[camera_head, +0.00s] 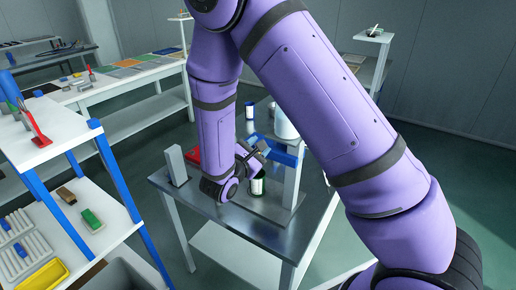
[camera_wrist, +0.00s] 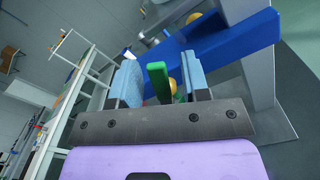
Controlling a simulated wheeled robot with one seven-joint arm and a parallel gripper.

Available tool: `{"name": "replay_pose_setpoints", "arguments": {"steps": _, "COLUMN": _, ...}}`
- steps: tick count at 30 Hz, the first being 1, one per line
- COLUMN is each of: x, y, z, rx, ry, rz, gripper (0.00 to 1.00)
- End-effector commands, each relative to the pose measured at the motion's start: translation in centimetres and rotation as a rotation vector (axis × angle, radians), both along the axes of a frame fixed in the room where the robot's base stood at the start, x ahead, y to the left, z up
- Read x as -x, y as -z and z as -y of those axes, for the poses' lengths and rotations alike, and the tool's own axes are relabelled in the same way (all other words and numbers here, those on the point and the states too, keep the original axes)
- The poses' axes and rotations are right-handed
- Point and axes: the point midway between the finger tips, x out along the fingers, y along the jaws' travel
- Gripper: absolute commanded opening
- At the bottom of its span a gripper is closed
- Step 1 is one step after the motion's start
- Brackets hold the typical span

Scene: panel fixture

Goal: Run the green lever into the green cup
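The green lever (camera_wrist: 159,82) stands upright between the two fingers of my gripper (camera_wrist: 163,82) in the wrist view. The fingers are apart, with a narrow gap visible on each side of the lever. A small green patch (camera_wrist: 190,97) shows beside the right finger; I cannot tell whether it is part of the green cup. In the head view my gripper (camera_head: 254,153) is low over the metal table, beside the blue panel (camera_head: 287,153). A small pale cylinder with a dark band (camera_head: 257,186) stands just below it. My arm hides part of the fixture.
The blue panel is held by a grey post (camera_head: 292,185) on the metal table (camera_head: 245,222). A grey block (camera_head: 176,165) and a red item (camera_head: 194,155) are at the table's left. A white container (camera_head: 284,124) stands behind. A white shelf (camera_head: 45,135) is at left.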

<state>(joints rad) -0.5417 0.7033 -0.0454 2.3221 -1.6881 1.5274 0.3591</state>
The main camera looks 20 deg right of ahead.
Motion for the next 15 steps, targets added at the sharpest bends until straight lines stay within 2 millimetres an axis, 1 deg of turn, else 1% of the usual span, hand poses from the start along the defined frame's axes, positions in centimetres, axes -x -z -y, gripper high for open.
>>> {"name": "replay_pose_setpoints", "arguments": {"steps": 4, "x": 0.1, "y": 0.0, "z": -0.2, "rx": 0.0, "ry": 0.0, "rz": 0.0, "gripper": 0.43}}
{"name": "replay_pose_setpoints", "arguments": {"steps": 8, "x": 0.8, "y": 0.0, "z": -1.3, "rx": -0.001, "ry": -0.003, "rz": -0.001, "gripper": 0.43}}
{"name": "replay_pose_setpoints", "arguments": {"steps": 15, "x": 3.4, "y": 0.0, "z": -4.9, "rx": -0.001, "ry": -0.005, "rz": -0.001, "gripper": 0.43}}
